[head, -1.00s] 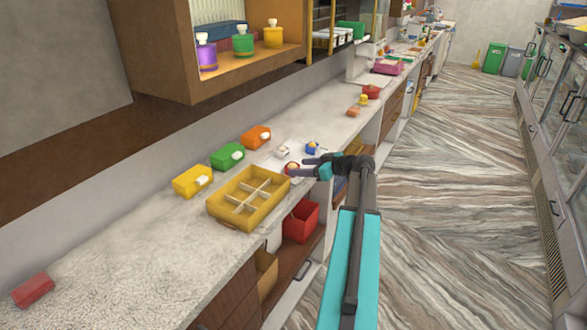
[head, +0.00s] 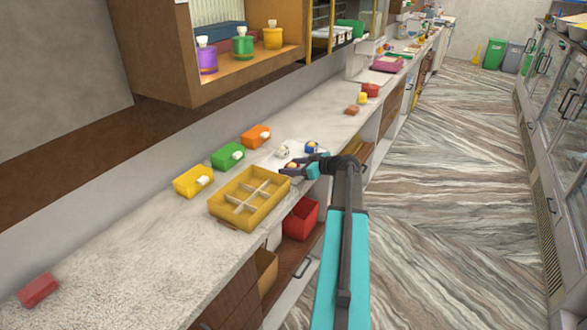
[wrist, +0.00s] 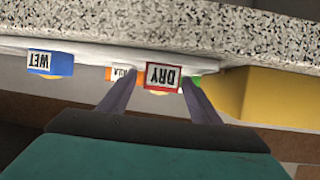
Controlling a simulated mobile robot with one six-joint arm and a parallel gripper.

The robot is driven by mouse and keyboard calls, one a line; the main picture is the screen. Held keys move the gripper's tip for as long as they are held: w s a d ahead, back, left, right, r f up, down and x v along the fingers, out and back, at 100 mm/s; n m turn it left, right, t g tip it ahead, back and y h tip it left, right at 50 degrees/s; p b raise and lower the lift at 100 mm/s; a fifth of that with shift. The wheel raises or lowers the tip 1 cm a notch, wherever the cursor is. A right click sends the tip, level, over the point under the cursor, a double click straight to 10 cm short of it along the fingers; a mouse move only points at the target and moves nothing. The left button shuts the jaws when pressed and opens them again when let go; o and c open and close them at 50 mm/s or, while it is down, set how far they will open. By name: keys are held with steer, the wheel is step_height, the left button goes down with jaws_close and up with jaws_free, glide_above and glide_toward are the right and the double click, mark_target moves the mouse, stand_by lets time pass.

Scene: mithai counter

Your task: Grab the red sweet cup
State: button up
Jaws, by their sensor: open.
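The red sweet cup (wrist: 163,75) has a white label reading DRY, and the wrist view shows it upside down between my fingertips. In the head view my gripper (head: 293,169) reaches over the counter with its open fingers around the cup, mostly hiding it. In the wrist view my gripper (wrist: 157,84) is open, one finger on each side of the cup. I cannot tell whether the fingers touch it. A blue cup (head: 311,147) stands just beyond; it also shows in the wrist view (wrist: 50,64) with a WET label.
A yellow divided tray (head: 222,212) stands close by, nearer the camera. A white cup (head: 283,151) is behind the red cup. Yellow (head: 190,182), green (head: 226,158) and orange (head: 254,136) boxes line the back. A red bin (head: 300,220) sits below the counter.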

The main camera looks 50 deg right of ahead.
mark_target(292, 163)
steer(key=c, duration=1.1)
steer(key=shift+r, duration=0.15)
steer(key=shift+c, duration=0.2)
steer(key=shift+r+b, duration=1.45)
steer(key=shift+r, duration=3.45)
